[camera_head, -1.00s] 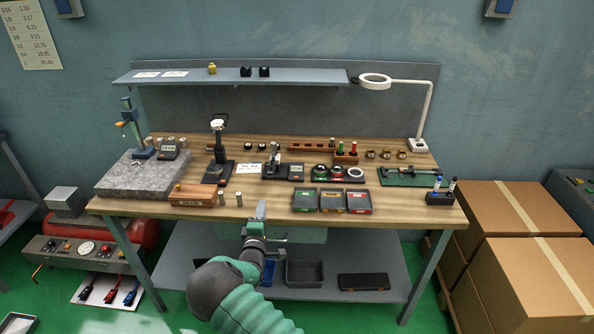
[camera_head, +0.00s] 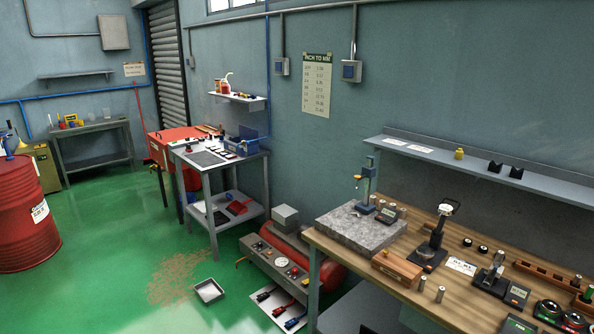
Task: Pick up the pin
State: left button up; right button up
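Two small upright metal cylinders, which may be pins, stand on the wooden workbench (camera_head: 472,246) in front of a wooden block (camera_head: 397,269). One metal cylinder (camera_head: 440,294) is nearer the bench's front edge, and the other metal cylinder (camera_head: 422,284) is just left of it. More small cylinders stand at the back of the grey granite plate (camera_head: 352,232); they are too small to tell apart well. I cannot tell which one is the task's pin. Neither of my grippers is in view.
A red-topped tooling cart (camera_head: 165,146) and a grey table (camera_head: 207,163) stand along the wall at left. A red drum (camera_head: 25,215) is at far left. A shallow tray (camera_head: 208,290) lies on the green floor. The floor between drum and bench is mostly free.

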aim_at(500, 254)
jog(key=z, duration=1.35)
